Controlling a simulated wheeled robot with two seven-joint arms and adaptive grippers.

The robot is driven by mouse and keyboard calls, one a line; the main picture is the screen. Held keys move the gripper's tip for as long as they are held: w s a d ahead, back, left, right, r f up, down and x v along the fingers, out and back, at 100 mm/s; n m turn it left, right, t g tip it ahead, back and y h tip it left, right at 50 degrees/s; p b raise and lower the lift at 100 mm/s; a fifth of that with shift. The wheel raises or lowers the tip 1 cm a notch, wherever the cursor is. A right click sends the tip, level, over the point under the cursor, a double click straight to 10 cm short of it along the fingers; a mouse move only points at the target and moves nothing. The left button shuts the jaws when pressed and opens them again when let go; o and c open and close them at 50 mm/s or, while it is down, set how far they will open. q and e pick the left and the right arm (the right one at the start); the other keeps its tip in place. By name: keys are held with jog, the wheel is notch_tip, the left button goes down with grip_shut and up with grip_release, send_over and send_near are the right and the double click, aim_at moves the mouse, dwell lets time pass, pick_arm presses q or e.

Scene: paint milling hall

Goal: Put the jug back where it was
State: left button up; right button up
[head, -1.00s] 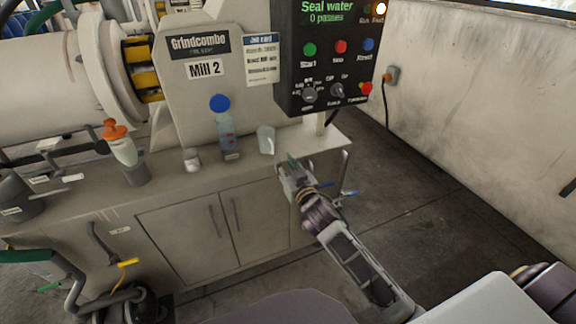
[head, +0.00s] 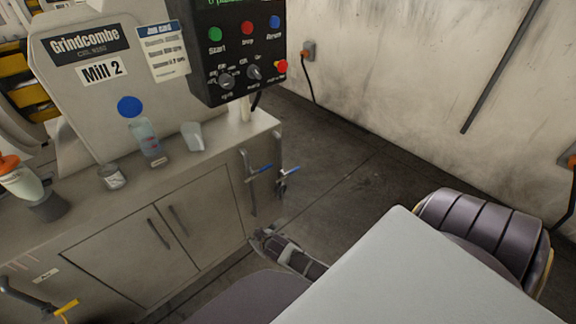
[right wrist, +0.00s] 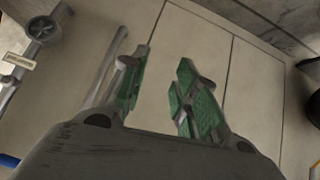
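A pale translucent vessel, which looks like the jug (head: 192,136), stands upright on the bench top (head: 222,139), right of a clear bottle (head: 146,138). Nothing holds it. My right gripper (head: 259,238) is low beside the right end of the cabinet, below bench-top height and well apart from the jug. In the right wrist view, its two green-padded fingers (right wrist: 163,75) are spread with nothing between them, in front of pale cabinet panels. My left gripper is not in view.
A small jar (head: 112,177) and an orange-topped bottle in a grey holder (head: 48,206) stand farther left on the bench. The control box (head: 238,60) overhangs behind the jug. Blue-handled valves (head: 284,176) stick out at the bench's right end. Open floor lies right.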

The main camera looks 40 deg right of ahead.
jog(key=s+a+f+n+g, duration=0.1)
jog(key=s+f+g, duration=0.5)
jog(key=s+f, duration=1.2)
jog(key=s+a, duration=0.1)
jog(key=s, duration=0.2)
jog(key=shift+s+f+g+y, duration=0.25)
jog(key=shift+f+g+y, duration=0.05)
jog(key=shift+f+y, duration=0.1)
jog(key=shift+r, duration=0.1)
jog(key=shift+c, duration=0.2)
